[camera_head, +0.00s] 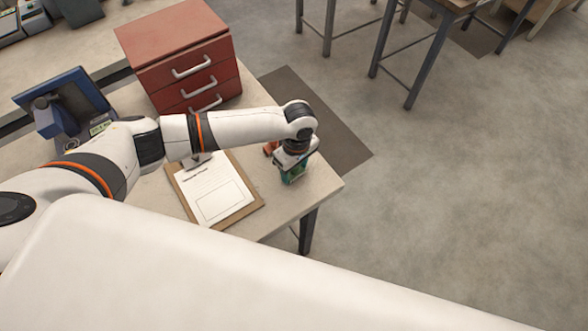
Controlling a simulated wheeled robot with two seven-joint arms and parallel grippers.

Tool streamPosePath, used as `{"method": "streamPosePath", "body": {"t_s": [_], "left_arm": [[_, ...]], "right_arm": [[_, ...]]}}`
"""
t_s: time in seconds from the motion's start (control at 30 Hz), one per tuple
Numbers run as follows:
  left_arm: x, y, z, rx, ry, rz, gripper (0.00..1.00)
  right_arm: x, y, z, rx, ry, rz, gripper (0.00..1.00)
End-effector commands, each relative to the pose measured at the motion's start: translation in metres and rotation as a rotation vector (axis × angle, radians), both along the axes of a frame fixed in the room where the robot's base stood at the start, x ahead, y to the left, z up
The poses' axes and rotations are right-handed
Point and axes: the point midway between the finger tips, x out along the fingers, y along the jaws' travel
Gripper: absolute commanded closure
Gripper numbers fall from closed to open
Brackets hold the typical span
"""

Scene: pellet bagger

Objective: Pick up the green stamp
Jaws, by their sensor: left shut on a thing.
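The green stamp (293,176) is at the right end of the table, beside the clipboard. My left gripper (291,165) reaches down over it from above and is shut on it. The wrist hides the top of the stamp. I cannot tell whether the stamp still touches the table. My right gripper is not in view.
A clipboard (238,209) with a white sheet lies left of the stamp. A small red thing (270,148) sits just behind the gripper. A red drawer cabinet (170,35) and a blue-framed device (75,98) stand farther back. The table (318,183) ends close to the stamp's right.

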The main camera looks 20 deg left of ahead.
Motion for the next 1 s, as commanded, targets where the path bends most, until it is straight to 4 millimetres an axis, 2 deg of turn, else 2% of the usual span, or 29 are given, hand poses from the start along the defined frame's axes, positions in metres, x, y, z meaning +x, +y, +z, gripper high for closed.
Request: {"method": "streamPosePath", "body": {"t_s": [0.37, 0.47, 0.8, 1.0], "left_arm": [[0.001, 0.0, 0.005, 0.0, -0.001, 0.001, 0.71], [0.001, 0.0, 0.018, -0.002, -0.004, 0.001, 0.71], [0.001, 0.0, 0.083, -0.001, -0.004, 0.001, 0.71], [0.001, 0.0, 0.099, 0.0, -0.001, 0.0, 0.71]], "right_arm": [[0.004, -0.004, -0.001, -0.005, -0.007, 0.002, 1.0], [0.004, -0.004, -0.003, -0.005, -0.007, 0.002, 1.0], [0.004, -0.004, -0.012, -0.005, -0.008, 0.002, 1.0], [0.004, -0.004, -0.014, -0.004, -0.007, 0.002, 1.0]]}}
